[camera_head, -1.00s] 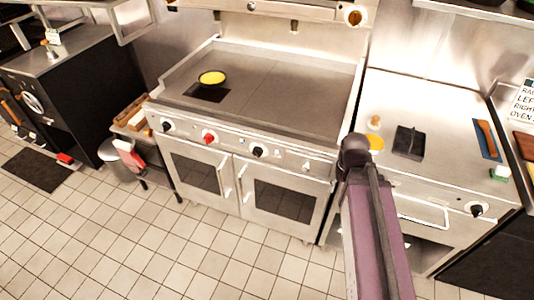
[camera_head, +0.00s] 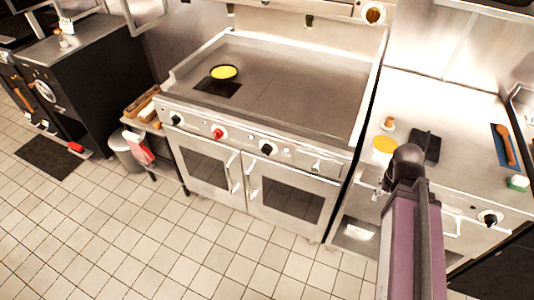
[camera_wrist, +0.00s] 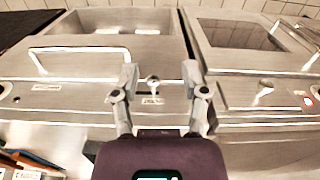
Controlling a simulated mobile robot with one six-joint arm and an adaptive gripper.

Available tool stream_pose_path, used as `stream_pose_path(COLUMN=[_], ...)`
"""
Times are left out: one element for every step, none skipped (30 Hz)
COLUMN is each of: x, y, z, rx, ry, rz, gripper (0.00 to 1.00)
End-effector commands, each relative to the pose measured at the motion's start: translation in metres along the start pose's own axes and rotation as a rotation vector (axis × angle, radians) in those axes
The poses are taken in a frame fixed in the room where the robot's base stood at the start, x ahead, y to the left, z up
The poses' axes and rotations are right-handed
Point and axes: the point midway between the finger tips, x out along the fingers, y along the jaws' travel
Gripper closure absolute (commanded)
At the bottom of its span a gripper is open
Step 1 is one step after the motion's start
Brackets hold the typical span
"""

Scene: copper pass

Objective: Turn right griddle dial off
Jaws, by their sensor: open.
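The griddle (camera_head: 300,90) is a steel range with a flat top. Its front panel carries a black dial (camera_head: 176,119) at left, a red dial (camera_head: 218,133), and a black dial (camera_head: 267,149) further right. My gripper (camera_wrist: 160,78) is open and empty in the wrist view. A small round metal knob (camera_wrist: 153,82) on a front panel shows between its fingers; I cannot tell whether they touch it. In the head view my arm hides most of the gripper, which is by the front of the counter unit right of the griddle, away from the black dials.
Oven door handles (camera_head: 252,185) stick out below the griddle panel. The tiled floor (camera_head: 150,240) in front is clear.

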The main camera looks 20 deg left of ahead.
Motion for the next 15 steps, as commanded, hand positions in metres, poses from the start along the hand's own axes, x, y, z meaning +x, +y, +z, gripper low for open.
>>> stream_pose_path(x=[0.000, 0.000, 0.001, 0.002, 0.003, 0.004, 0.006, 0.008, 0.011, 0.014, 0.017, 0.021, 0.025, 0.028, 0.034], y=[0.000, 0.000, 0.000, -0.001, -0.001, -0.002, -0.003, -0.004, -0.005, -0.007, -0.012, -0.017, -0.019, -0.022, -0.025], z=[0.000, 0.000, 0.000, -0.001, -0.001, -0.002, -0.003, -0.003, -0.005, -0.006, -0.008, -0.010, -0.012, -0.014, -0.018], rx=[0.000, 0.000, 0.001, 0.001, 0.002, 0.004, 0.005, 0.007, 0.012, 0.016, 0.022, 0.030, 0.037, 0.041, 0.050], ry=[0.000, 0.000, 0.001, 0.002, 0.003, 0.005, 0.007, 0.010, 0.015, 0.019, 0.025, 0.033, 0.041, 0.051, 0.066], rz=[0.000, 0.001, 0.002, 0.004, 0.007, 0.012, 0.018, 0.026, 0.038, 0.048, 0.061, 0.079, 0.095, 0.111, 0.136], gripper=[0.31, 0.22, 0.10, 0.02, 0.02, 0.02, 0.02, 0.02, 0.02, 0.02, 0.02, 0.02, 0.02, 0.02, 0.02])
